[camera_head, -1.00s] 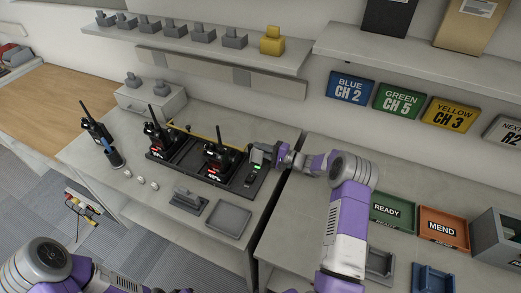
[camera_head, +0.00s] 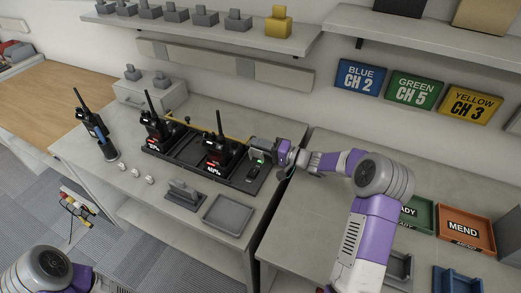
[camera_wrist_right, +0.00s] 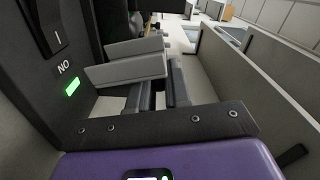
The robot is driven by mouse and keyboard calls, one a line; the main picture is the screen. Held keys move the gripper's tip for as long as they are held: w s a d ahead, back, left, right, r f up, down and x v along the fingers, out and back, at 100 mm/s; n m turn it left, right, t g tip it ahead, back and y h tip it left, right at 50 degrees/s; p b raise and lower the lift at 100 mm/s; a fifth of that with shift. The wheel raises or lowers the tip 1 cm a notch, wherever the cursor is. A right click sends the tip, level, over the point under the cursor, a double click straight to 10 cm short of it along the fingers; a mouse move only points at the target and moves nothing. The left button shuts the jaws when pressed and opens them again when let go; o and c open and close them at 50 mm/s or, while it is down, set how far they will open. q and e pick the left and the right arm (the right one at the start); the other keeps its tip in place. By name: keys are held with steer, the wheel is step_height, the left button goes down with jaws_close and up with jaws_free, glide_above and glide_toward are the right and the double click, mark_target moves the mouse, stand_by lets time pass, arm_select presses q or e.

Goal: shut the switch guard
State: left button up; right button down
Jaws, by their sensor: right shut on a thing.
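The switch box (camera_head: 262,150) stands at the right end of the dark charger tray, with a green light on it. In the right wrist view, the dark switch panel (camera_wrist_right: 45,85) shows a rocker switch, the label "NO" and a lit green lamp. My right gripper (camera_head: 284,153) is at the right side of the box, and it also shows in the wrist view (camera_wrist_right: 158,85). It is shut on a light grey plate (camera_wrist_right: 125,70), apparently the switch guard, standing out beside the panel. The guard's hinge and exact angle are hidden. My left gripper is out of view.
Two radios (camera_head: 217,150) stand in the charger tray (camera_head: 190,157); another radio (camera_head: 95,130) stands to the left. A grey empty tray (camera_head: 228,214) and a small grey stand (camera_head: 184,193) lie in front. The right counter holds green and orange (camera_head: 462,232) trays.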

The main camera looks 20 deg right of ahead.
steer(key=shift+s, duration=0.1)
stand_by(0.4)
steer(key=c, duration=1.1)
jaws_free()
steer(key=shift+c, duration=0.2)
steer(key=p+v, duration=0.1)
steer(key=v, duration=0.6)
steer(key=shift+s, duration=0.2)
steer(key=shift+d, duration=0.1)
